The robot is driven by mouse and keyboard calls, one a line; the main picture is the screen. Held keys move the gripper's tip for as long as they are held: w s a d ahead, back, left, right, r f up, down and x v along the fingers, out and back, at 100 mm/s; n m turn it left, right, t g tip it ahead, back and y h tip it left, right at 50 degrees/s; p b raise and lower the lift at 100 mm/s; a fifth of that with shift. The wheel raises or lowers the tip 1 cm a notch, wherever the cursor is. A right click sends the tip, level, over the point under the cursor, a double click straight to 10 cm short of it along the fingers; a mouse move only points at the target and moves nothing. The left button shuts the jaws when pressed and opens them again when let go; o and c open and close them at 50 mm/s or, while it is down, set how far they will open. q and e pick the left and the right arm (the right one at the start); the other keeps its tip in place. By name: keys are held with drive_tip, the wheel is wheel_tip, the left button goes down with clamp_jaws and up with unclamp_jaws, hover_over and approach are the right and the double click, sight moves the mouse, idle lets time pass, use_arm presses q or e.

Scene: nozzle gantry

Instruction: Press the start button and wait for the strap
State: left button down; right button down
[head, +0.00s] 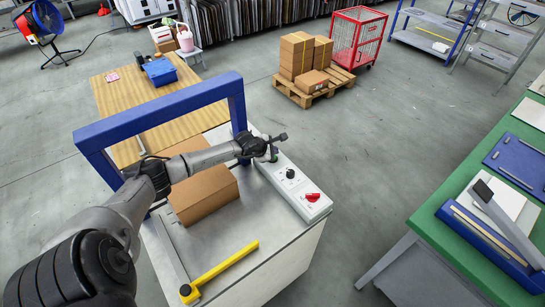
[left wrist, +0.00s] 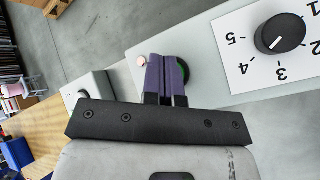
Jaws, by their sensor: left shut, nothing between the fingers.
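The strapping machine has a blue arch (head: 160,112) over a pale metal top (head: 222,246). A brown carton (head: 203,194) lies on the top, partly under the arch and partly hidden by my left arm. A white control panel (head: 304,203) on the right edge carries a black dial (head: 290,174) and a red knob (head: 312,197). My left gripper (head: 272,153) is shut and empty over the panel's far end. In the left wrist view a green button (left wrist: 187,75) shows partly behind its fingers (left wrist: 163,75); whether they touch it is unclear. My right gripper is out of view.
A yellow-handled bar (head: 225,262) lies along the machine's near side. A wooden table (head: 118,100) with a blue box (head: 160,71) stands behind. A green workbench (head: 450,240) is on the right. Cartons on a pallet (head: 314,89) stand at the back. Open floor lies between.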

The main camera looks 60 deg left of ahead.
use_arm(q)
drive_tip(key=shift+r, duration=0.15)
wheel_tip(320, 180, up, 5)
drive_tip(key=p, duration=0.4)
idle(0.7)
